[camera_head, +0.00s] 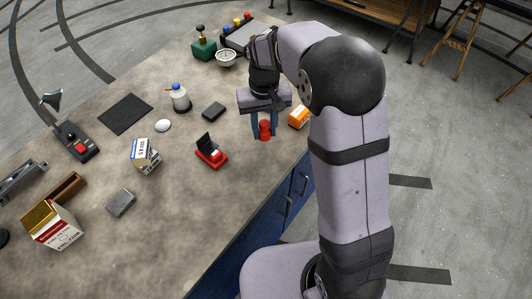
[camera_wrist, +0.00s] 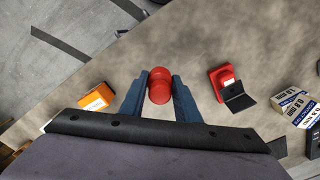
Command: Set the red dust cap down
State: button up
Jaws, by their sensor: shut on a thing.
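The red dust cap (camera_head: 264,130) is held between the two blue fingers of my gripper (camera_head: 265,127). In the wrist view the cap (camera_wrist: 159,86) is a rounded red piece with a narrower waist, and my gripper (camera_wrist: 160,92) is shut on it from both sides. The cap appears near the right edge of the table in the head view. I cannot tell whether its lower end touches the tabletop or hangs just above it.
A red box with a raised black lid (camera_head: 211,151) stands to the left of the gripper, and an orange box (camera_head: 299,117) to its right. A dark block (camera_head: 213,110) lies behind left. The stone-coloured table (camera_head: 185,220) is clear toward the front.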

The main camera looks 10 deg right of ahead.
aim_at(267, 158)
jog(key=shift+s+r+m, duration=0.1)
jog(key=shift+r+m, duration=0.3)
jog(key=shift+r, duration=0.15)
jog(key=shift+s+d+m, duration=0.2)
jog(key=shift+s+m, duration=0.5)
jog(key=shift+s, duration=0.1)
jog(key=shift+f+p, duration=1.75)
jog(key=shift+f, duration=3.05)
jog(key=shift+f, duration=0.2)
jog(key=o, duration=1)
